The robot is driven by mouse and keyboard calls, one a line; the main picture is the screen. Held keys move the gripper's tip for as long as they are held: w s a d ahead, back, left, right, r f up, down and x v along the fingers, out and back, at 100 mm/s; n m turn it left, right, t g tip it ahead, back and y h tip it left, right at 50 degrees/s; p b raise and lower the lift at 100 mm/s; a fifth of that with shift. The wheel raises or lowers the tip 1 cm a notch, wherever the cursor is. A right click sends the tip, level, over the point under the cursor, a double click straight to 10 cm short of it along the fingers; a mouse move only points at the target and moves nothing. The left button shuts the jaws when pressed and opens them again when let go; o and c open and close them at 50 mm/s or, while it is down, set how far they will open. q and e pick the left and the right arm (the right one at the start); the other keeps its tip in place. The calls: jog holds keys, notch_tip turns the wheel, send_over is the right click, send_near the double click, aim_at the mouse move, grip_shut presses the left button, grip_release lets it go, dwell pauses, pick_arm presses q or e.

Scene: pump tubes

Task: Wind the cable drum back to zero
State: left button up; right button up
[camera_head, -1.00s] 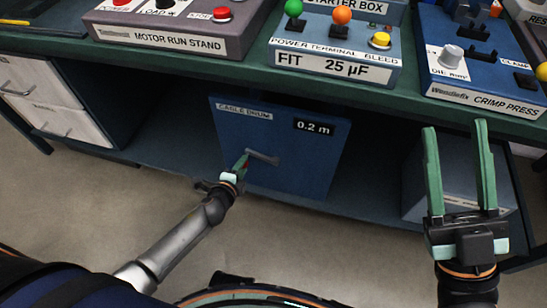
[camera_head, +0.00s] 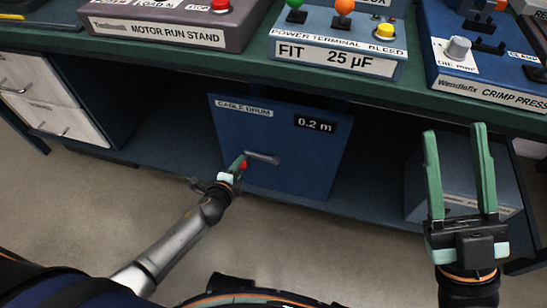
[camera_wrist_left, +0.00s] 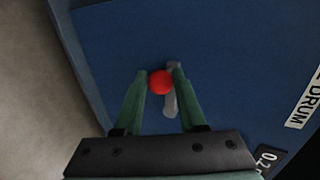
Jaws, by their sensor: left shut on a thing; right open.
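The cable drum (camera_head: 280,130) is a blue box under the bench, labelled CABLE DRUM, and its display (camera_head: 315,124) reads 0.2 m. A grey crank (camera_head: 262,158) sits on its front face, with a red knob (camera_head: 243,165) at its left end. My left gripper (camera_head: 239,163) is shut on the red knob. In the left wrist view the knob (camera_wrist_left: 160,82) sits between the green fingertips, with the grey crank arm (camera_wrist_left: 170,103) beside it. My right gripper (camera_head: 455,132) is open and empty, in front of the bench at the right.
A grey box (camera_head: 418,187) stands under the bench at right, white drawers (camera_head: 50,105) at left. Open floor lies in front.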

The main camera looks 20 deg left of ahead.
pick_arm(q)
jog(key=shift+s+d+f, duration=0.15)
jog(key=shift+d+f, duration=0.05)
jog(key=shift+f, duration=0.15)
jog(key=shift+s+d+f+b, duration=0.15)
jog(key=shift+d+f+b, duration=0.1)
jog(key=shift+f+b, duration=0.3)
jog(key=shift+s+d+f+b, duration=0.15)
jog(key=shift+d+f+b, duration=0.1)
jog(key=shift+f+b, duration=0.2)
jog(key=shift+f, duration=0.15)
jog(key=shift+w+a+f+b, duration=0.1)
jog(key=shift+w+f+b, duration=0.05)
jog(key=shift+f+b, duration=0.35)
jog(key=shift+w+a, duration=0.1)
jog(key=shift+w+a+f+b, duration=0.1)
jog(key=shift+w+f+b, duration=0.05)
jog(key=shift+f+b, duration=0.45)
